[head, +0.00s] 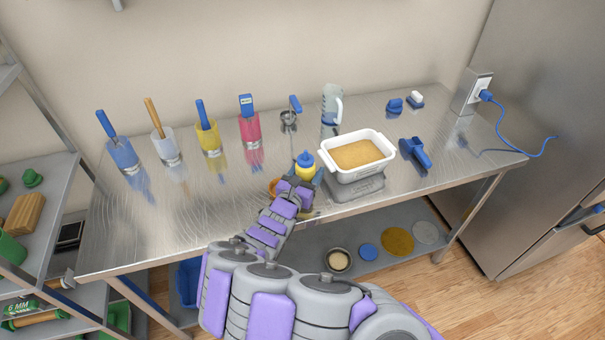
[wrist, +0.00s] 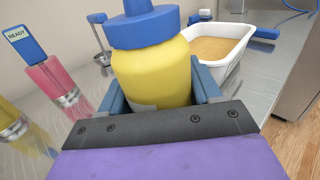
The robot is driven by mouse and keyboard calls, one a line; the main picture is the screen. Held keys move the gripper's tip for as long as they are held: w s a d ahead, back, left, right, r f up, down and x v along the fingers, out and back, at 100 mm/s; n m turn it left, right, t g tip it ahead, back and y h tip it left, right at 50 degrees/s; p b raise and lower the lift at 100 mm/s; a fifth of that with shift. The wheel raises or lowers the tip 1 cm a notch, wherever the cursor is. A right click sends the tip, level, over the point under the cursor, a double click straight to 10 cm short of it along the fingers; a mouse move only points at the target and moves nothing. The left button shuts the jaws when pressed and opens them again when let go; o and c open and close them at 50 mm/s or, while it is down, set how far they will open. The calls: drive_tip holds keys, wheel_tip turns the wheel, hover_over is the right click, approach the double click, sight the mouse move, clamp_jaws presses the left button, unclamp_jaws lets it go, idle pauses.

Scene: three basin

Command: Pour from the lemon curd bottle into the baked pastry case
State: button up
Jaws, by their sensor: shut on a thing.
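My gripper (head: 304,174) is shut on a yellow bottle with a blue cap (head: 305,160), seemingly the lemon curd bottle. The bottle fills the middle of the wrist view (wrist: 155,78), between both jaws, roughly upright with its cap up. An orange-brown round thing (head: 273,186) shows just left of my gripper and is mostly hidden by the arm; it may be the baked pastry case. I cannot tell its full shape. To the right of the bottle, a white dish with tan contents (head: 384,147) stands on a grey block; it also shows in the wrist view (wrist: 240,66).
Coloured cups with tools stand along the back left, among them a pink cup (head: 250,130). A clear jug (head: 331,108) stands behind the dish. A blue scoop-like tool (head: 415,153) lies right of it. The left part of the steel table (head: 140,228) is clear.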

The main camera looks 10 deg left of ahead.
drive_tip(key=shift+d+r, duration=0.15)
drive_tip(key=shift+d, duration=0.2)
drive_tip(key=shift+a+f, duration=0.15)
drive_tip(key=shift+a, duration=0.4)
drive_tip(key=shift+a+f, duration=0.15)
drive_tip(key=shift+a, duration=0.4)
drive_tip(key=shift+a+f+n+p, duration=0.1)
drive_tip(key=shift+a+n+p, duration=0.1)
drive_tip(key=shift+n+p, duration=0.25)
drive_tip(key=shift+d+f, duration=0.15)
drive_tip(key=shift+d, duration=0.95)
drive_tip(key=shift+f+n+p, duration=0.1)
drive_tip(key=shift+n+p, duration=0.3)
drive_tip(key=shift+n, duration=0.05)
drive_tip(key=shift+a+f, duration=0.1)
drive_tip(key=shift+f, duration=0.05)
drive_tip(key=shift+a+f, duration=0.15)
drive_tip(key=shift+a, duration=0.7)
drive_tip(key=shift+d+r+n+p, duration=0.15)
drive_tip(key=shift+r+n+p, duration=0.1)
drive_tip(key=shift+n+p, duration=0.3)
drive_tip(key=shift+d+r+n, duration=0.2)
drive_tip(key=shift+d+n, duration=0.35)
drive_tip(key=shift+a+f, duration=0.25)
drive_tip(key=shift+a, duration=0.35)
drive_tip(key=shift+f+n+p, duration=0.3)
drive_tip(key=shift+n, duration=0.5)
drive_tip(key=shift+d, duration=0.3)
